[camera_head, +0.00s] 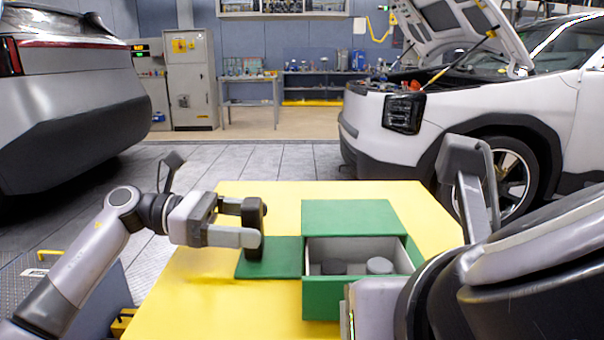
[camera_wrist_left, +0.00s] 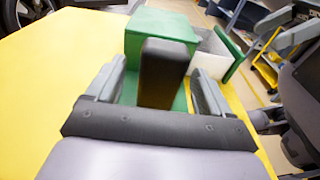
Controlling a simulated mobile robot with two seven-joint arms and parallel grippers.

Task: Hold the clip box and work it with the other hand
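The green clip box (camera_head: 345,216) stands on the yellow table with its pale-lined drawer (camera_head: 310,257) open toward me. A dark round piece (camera_head: 333,267) and a grey round piece (camera_head: 379,265) sit in the drawer. A green plate (camera_head: 270,262) at the box's left carries an upright dark handle (camera_head: 254,213). My left gripper (camera_head: 249,228) is open around this handle. In the left wrist view the handle (camera_wrist_left: 165,72) stands between the fingers, with a gap at the left finger. My right gripper (camera_head: 373,308) is by the drawer's right front; its fingertips are hidden.
The yellow table (camera_head: 210,310) is clear in front and to the left. My right arm covers its right side. A silver car (camera_head: 70,100) and a white car (camera_head: 470,100) with raised hood stand beyond, with a cabinet (camera_head: 190,80) behind.

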